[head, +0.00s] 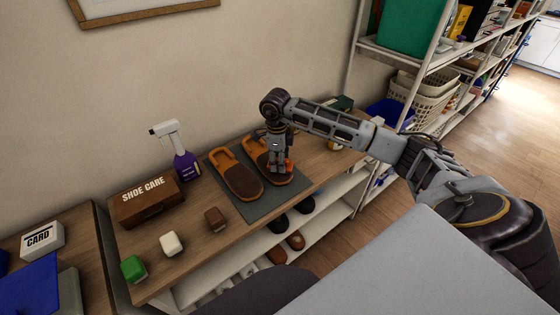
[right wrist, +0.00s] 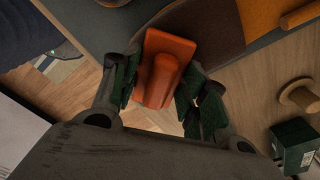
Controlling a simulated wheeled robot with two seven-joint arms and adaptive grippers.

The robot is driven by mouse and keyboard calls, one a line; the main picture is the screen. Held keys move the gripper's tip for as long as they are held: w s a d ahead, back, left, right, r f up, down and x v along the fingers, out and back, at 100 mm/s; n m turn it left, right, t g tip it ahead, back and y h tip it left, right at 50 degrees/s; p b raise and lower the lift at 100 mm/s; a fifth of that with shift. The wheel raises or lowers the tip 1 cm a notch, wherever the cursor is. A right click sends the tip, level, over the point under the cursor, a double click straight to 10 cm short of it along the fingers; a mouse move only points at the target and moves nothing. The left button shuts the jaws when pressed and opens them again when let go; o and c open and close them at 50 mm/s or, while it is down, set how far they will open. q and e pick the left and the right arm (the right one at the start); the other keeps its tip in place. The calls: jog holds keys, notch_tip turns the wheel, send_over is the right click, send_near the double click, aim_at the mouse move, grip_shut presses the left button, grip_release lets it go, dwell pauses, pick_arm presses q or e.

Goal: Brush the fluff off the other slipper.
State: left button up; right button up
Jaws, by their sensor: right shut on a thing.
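My right gripper (head: 283,163) is shut on an orange-red brush (head: 288,167), over the toe end of the right-hand slipper (head: 257,155). The brush shows clearly between the fingers in the right wrist view (right wrist: 164,65). Whether it touches the slipper, I cannot tell. The left-hand slipper (head: 240,180), brown with an orange strap, lies beside it. Both lie on a dark grey mat (head: 262,208). The right-hand slipper also shows partly in the right wrist view (right wrist: 214,22), behind the brush. I can make out no fluff on either slipper. My left gripper is out of view.
A purple spray bottle (head: 184,164) and a brown shoe care box (head: 148,202) stand left of the mat. Brown (head: 215,218), white (head: 171,243) and green (head: 133,268) blocks lie along the front. Shoes (head: 295,240) sit on the shelf below. A wooden spool (right wrist: 298,97) is near the gripper.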

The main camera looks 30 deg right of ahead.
jog(key=shift+w+b, duration=0.3)
jog(key=shift+w, duration=0.55)
jog(key=shift+w, duration=0.1)
jog(key=shift+w, duration=0.45)
jog(key=shift+r, duration=0.1)
jog(key=shift+r+p, duration=0.7)
jog(key=shift+r, duration=0.8)
jog(key=shift+d, duration=0.1)
